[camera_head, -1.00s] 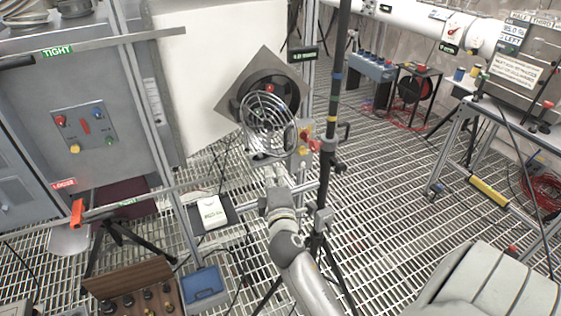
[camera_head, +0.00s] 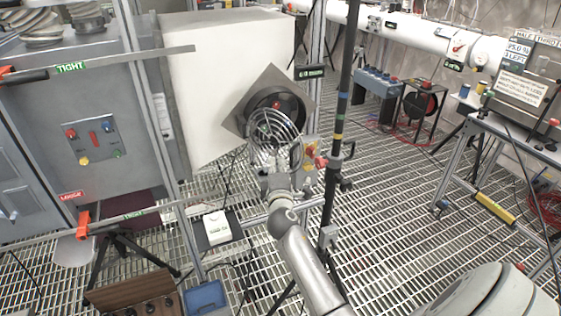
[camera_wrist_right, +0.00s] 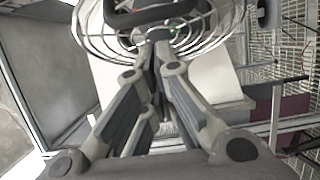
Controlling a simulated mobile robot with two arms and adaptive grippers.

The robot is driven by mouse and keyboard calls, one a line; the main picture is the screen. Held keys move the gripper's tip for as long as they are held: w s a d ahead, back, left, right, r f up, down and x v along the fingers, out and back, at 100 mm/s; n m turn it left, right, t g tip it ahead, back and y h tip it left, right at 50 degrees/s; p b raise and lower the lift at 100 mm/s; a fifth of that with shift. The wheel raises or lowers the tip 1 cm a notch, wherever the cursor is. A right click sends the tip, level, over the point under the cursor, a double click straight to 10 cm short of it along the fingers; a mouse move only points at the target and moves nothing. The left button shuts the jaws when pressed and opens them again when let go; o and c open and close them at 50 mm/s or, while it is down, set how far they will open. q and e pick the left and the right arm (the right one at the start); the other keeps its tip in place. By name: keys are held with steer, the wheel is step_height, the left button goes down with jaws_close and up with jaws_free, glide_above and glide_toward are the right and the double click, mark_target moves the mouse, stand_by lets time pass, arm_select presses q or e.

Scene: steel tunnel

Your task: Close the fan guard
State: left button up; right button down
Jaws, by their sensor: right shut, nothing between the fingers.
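The fan (camera_head: 270,103) is a dark round housing with a red hub on a grey square plate, at the front of a white box. Its guard (camera_head: 273,138) is a round wire cage that stands swung out from the housing, low and to the right, leaving part of the opening uncovered. My right gripper (camera_head: 272,176) is just below the guard. In the right wrist view its fingers (camera_wrist_right: 158,45) are shut and empty, with the tips close to the guard wires (camera_wrist_right: 205,30). I cannot tell if they touch. My left gripper is not in view.
A dark tripod pole (camera_head: 338,130) stands close to the right of the fan and my right arm. A red and yellow switch box (camera_head: 308,153) is beside the guard. A grey cabinet (camera_head: 75,110) stands at left. Grated floor is open at right.

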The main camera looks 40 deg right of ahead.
mark_target(296, 157)
steer(key=shift+s+d, duration=0.25)
steer(key=shift+d, duration=0.3)
steer(key=d+y+p, duration=0.1)
steer(key=d, duration=0.2)
steer(key=d+n+t+y+p, duration=0.1)
steer(key=d, duration=0.2)
steer(key=shift+w+f, duration=0.1)
steer(key=shift+d, duration=0.3)
steer(key=shift+w, duration=0.1)
steer(key=shift+a, duration=0.15)
